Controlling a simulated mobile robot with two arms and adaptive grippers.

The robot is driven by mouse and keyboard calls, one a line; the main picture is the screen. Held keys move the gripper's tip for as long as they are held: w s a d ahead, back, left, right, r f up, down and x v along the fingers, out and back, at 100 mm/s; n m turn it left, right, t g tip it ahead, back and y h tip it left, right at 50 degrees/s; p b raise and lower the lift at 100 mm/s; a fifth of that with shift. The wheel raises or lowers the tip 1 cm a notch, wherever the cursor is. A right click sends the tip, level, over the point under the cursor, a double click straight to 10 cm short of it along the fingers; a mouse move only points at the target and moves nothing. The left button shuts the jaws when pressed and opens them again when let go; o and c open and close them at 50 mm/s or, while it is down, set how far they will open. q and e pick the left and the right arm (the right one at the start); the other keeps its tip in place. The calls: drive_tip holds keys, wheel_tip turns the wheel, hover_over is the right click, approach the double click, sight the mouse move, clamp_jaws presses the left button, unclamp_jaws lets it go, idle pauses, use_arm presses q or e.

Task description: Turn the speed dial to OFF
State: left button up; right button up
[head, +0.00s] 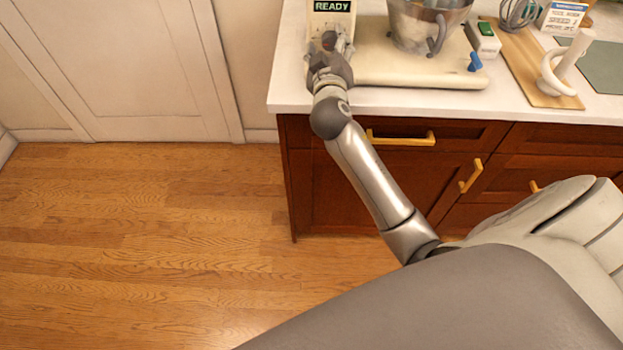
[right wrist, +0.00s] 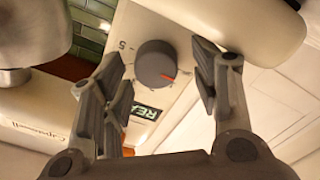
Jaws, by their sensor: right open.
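The speed dial (right wrist: 154,62) is a round dark grey knob on the cream face of the mixer (right wrist: 188,27). Its red mark points to the lower right in the right wrist view, and a "5" is printed to its left. My right gripper (right wrist: 159,62) is open, with one finger on each side of the dial; I cannot tell whether they touch it. In the head view the right gripper (head: 329,53) is over the mixer's front, below the lit READY display (head: 332,6), and mostly hides the dial. My left gripper is not in view.
A metal bowl (head: 428,24) stands on the mixer base (head: 405,72), which has a blue lever (head: 475,62).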

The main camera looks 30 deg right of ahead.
drive_tip(key=m+b, duration=0.2)
drive_tip(key=m, duration=0.2)
drive_tip(key=shift+s+d, duration=0.1)
drive_tip(key=m+b, duration=0.2)
drive_tip(key=m, duration=0.1)
drive_tip(key=shift+m, duration=0.3)
drive_tip(key=v, duration=1.1)
drive_tip(key=s+a+f+n+g+y+p, duration=0.1)
drive_tip(key=a+f+n+g+y, duration=0.2)
drive_tip(key=f, duration=1.3)
drive_tip(key=s+a+f+n+g+y, duration=0.2)
drive_tip(key=a+f+n+g+y, duration=0.1)
drive_tip(key=f, duration=1.3)
drive_tip(key=shift+p, duration=0.4)
drive_tip(key=shift+a, duration=0.15)
